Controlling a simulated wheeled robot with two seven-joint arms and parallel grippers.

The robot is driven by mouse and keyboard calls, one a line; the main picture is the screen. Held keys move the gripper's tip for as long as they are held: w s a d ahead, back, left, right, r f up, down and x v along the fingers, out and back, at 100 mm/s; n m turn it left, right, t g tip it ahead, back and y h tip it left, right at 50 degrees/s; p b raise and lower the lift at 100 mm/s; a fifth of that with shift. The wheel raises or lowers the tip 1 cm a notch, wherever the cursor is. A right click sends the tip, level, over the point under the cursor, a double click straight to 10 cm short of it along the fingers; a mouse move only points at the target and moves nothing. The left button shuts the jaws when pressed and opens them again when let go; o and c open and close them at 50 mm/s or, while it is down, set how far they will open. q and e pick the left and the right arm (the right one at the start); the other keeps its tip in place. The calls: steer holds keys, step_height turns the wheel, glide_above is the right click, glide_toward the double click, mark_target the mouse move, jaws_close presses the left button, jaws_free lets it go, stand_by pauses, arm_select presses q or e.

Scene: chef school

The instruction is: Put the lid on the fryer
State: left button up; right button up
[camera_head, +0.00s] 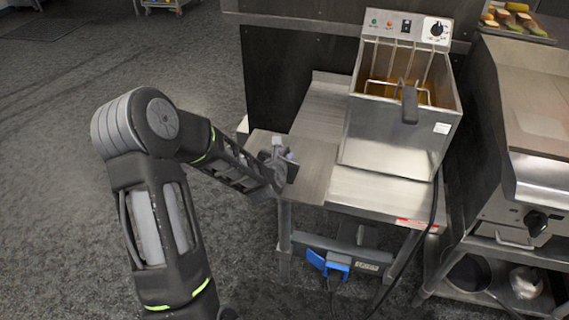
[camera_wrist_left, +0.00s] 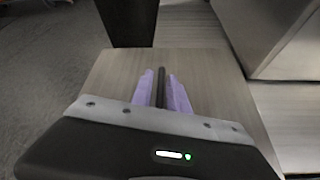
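The fryer (camera_head: 400,140) is an open steel box with a basket and dark handle, on the steel table in the head view. A flat steel plate that looks like the lid (camera_head: 312,172) lies level at the table's left end, left of the fryer. My left gripper (camera_head: 284,160) is over this lid. In the left wrist view, its purple fingers (camera_wrist_left: 161,92) stand close on both sides of a dark upright handle on the lid (camera_wrist_left: 205,72) and look shut on it. Their contact is partly hidden. My right gripper is not in view.
The steel table (camera_head: 375,192) runs beneath the fryer. A griddle (camera_head: 535,120) stands close on the right, with a food tray (camera_head: 515,20) behind it. A black cable (camera_head: 434,215) hangs from the fryer. Open floor lies on the left.

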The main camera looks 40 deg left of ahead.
arm_select(q)
steer(key=shift+c, duration=0.4)
jaws_close()
stand_by(1.3)
